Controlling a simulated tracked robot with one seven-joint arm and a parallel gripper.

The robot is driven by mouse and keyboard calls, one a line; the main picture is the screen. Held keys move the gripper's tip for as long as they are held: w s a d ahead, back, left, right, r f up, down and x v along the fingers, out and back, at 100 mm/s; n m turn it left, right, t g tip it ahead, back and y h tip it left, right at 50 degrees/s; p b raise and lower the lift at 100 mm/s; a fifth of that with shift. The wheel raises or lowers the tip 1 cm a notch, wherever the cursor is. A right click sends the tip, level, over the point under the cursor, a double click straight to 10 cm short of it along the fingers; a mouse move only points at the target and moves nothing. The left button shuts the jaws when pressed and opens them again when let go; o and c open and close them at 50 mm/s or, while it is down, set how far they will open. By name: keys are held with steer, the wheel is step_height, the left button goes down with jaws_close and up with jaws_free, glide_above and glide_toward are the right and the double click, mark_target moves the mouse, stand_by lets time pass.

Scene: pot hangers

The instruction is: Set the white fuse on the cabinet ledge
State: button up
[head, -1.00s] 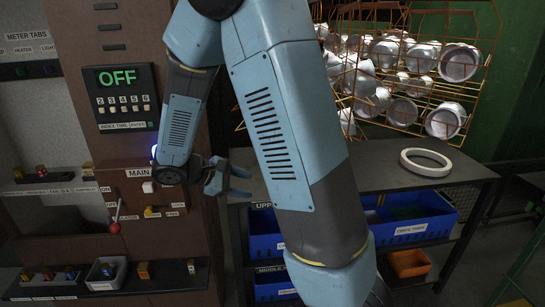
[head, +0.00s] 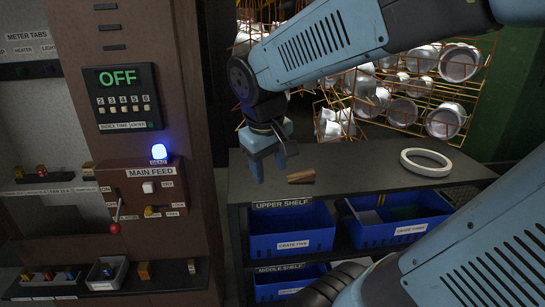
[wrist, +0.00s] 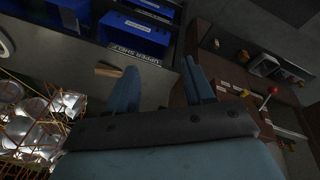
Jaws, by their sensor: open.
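The cabinet's lower ledge (head: 165,277) is a dark shelf at the bottom left of the head view, with several small coloured pieces on it. A small pale piece (head: 191,266) stands near its right end; I cannot tell whether it is the white fuse. My gripper (head: 270,166) is over the left part of the grey table, right of the cabinet, fingers pointing down. It is open and empty. In the wrist view my gripper (wrist: 163,85) shows two spread blue fingers with nothing between them.
A brown block (head: 301,177) lies on the grey table (head: 360,165), just right of my gripper. A white ring (head: 426,162) lies farther right. Blue crates (head: 292,229) sit below. Wire racks with metal pots stand behind. A red-knobbed lever (head: 115,227) juts from the cabinet.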

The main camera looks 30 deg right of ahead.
steer(key=shift+s+a+r+m+t+y, duration=0.2)
steer(key=shift+s+r+m+t+y, duration=0.15)
steer(key=shift+s+r+t, duration=0.3)
steer(key=shift+s+a+r+m+t+y, duration=0.2)
steer(key=shift+s+r+m+t+y, duration=0.15)
steer(key=shift+s+r, duration=0.35)
steer(key=shift+s+a+r+m+t+y, duration=0.2)
steer(key=shift+s+r+m+t+y, duration=0.1)
steer(key=shift+s+r+t, duration=0.35)
stand_by(1.2)
